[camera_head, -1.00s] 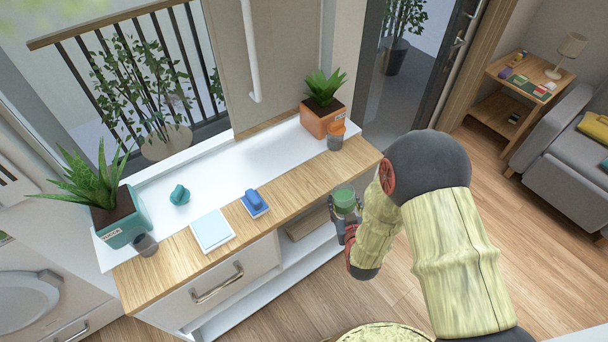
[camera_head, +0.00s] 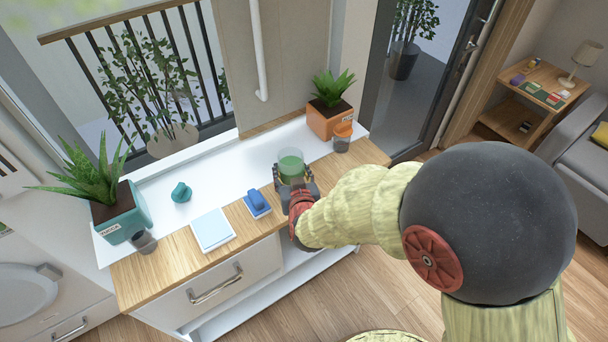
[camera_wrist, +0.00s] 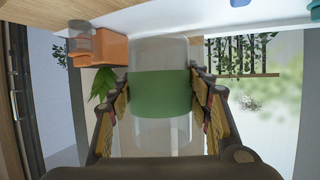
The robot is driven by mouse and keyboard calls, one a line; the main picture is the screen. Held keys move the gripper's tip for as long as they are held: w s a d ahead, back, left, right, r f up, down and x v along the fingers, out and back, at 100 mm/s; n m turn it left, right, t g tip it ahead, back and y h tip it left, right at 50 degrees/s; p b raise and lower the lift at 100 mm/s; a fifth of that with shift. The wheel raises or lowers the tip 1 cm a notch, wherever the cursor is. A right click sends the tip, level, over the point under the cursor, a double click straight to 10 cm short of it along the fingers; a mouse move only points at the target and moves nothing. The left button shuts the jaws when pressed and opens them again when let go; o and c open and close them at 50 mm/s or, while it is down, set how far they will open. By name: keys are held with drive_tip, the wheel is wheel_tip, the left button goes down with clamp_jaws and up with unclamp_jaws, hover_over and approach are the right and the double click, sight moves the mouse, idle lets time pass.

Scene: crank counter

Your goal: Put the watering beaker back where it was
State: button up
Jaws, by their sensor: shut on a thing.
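The watering beaker (camera_head: 291,164) is a clear cup with a green band. My gripper (camera_head: 294,180) is shut on it and holds it upright over the wooden counter strip (camera_head: 325,173), near the white ledge behind. I cannot tell whether its base touches the counter. In the wrist view the beaker (camera_wrist: 160,92) fills the middle, with a finger of my gripper (camera_wrist: 160,105) on each side.
An orange planter (camera_head: 325,122) and an orange-lidded jar (camera_head: 342,138) stand right of the beaker. Left are a blue sponge-like block (camera_head: 257,201), a white-framed pad (camera_head: 212,230), a teal lump (camera_head: 181,192), a grey cup (camera_head: 143,240) and a teal planter (camera_head: 124,215).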

drive_tip(key=w+d+f+b, duration=0.1)
drive_tip(key=w+f, duration=0.1)
drive_tip(key=w, duration=0.1)
drive_tip(key=w+d+f+b, duration=0.1)
drive_tip(key=w+f, duration=0.2)
drive_tip(key=w, duration=0.1)
drive_tip(key=w+d+f+b, duration=0.1)
drive_tip(key=w+f, duration=0.2)
drive_tip(key=shift+w+d+f, duration=0.2)
drive_tip(key=shift+w, duration=0.1)
drive_tip(key=shift+w+f+b, duration=0.15)
drive_tip(key=shift+f+b, duration=0.25)
drive_tip(key=shift+f, duration=0.5)
drive_tip(key=shift+w+f+b, duration=0.1)
drive_tip(key=shift+f+b, duration=0.25)
drive_tip(key=shift+f, duration=0.5)
drive_tip(key=shift+f, duration=0.2)
drive_tip(key=o, duration=1.5)
drive_tip(key=shift+c, duration=0.2)
